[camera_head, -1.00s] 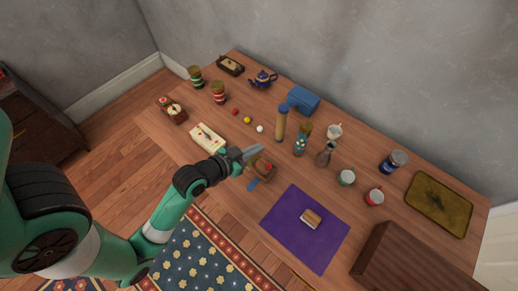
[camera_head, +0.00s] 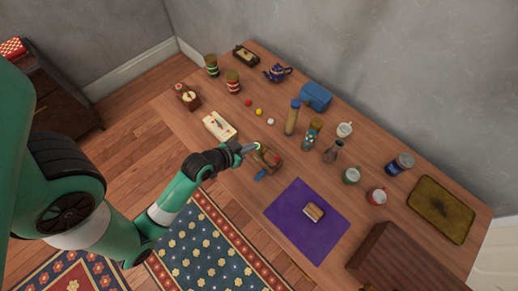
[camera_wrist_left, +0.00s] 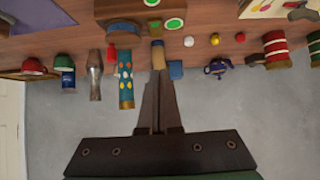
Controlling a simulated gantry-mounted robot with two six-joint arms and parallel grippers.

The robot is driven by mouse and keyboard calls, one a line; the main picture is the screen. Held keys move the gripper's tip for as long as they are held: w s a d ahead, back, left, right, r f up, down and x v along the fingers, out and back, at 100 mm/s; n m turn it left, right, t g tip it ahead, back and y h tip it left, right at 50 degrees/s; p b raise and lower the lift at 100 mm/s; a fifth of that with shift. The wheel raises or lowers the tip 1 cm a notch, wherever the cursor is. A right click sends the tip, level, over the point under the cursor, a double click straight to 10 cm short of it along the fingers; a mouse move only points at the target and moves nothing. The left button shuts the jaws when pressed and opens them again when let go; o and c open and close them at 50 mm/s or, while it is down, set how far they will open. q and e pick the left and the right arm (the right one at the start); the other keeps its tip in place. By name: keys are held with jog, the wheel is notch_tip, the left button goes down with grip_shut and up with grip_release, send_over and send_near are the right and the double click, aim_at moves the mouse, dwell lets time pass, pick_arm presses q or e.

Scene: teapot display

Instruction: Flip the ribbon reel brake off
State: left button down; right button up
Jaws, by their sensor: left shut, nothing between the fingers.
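The ribbon reel (camera_head: 268,160) is a small brown wooden piece near the front edge of the table, with a blue ribbon end (camera_head: 260,175) beside it. My left gripper (camera_head: 249,149) is shut and empty at the reel's left side. In the head view a small green spot (camera_head: 257,146) shows by its fingertips. The left wrist view shows the shut fingers (camera_wrist_left: 157,90) pointing up the picture, with green discs (camera_wrist_left: 173,23) above them, apparently on the reel. The brake lever is too small to tell. My right gripper is out of view.
A purple mat (camera_head: 290,230) lies to the right, with bare table between.

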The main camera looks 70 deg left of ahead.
aim_at(262, 149)
pick_arm(q)
jog(key=b+x, duration=0.1)
jog(key=x, duration=0.3)
jog(key=shift+f, duration=0.2)
jog(key=f+b, duration=0.1)
jog(key=w+f+b, duration=0.1)
jog(key=f, duration=0.1)
jog(key=shift+a+f, duration=0.2)
jog(key=shift+f, duration=0.35)
jog(key=shift+w, duration=0.1)
jog(key=shift+f, duration=0.25)
jog(key=shift+w+a, duration=0.15)
jog(key=shift+w+a+r+p, duration=0.25)
jog(key=shift+w+a+p, duration=0.1)
jog(key=shift+w, duration=0.25)
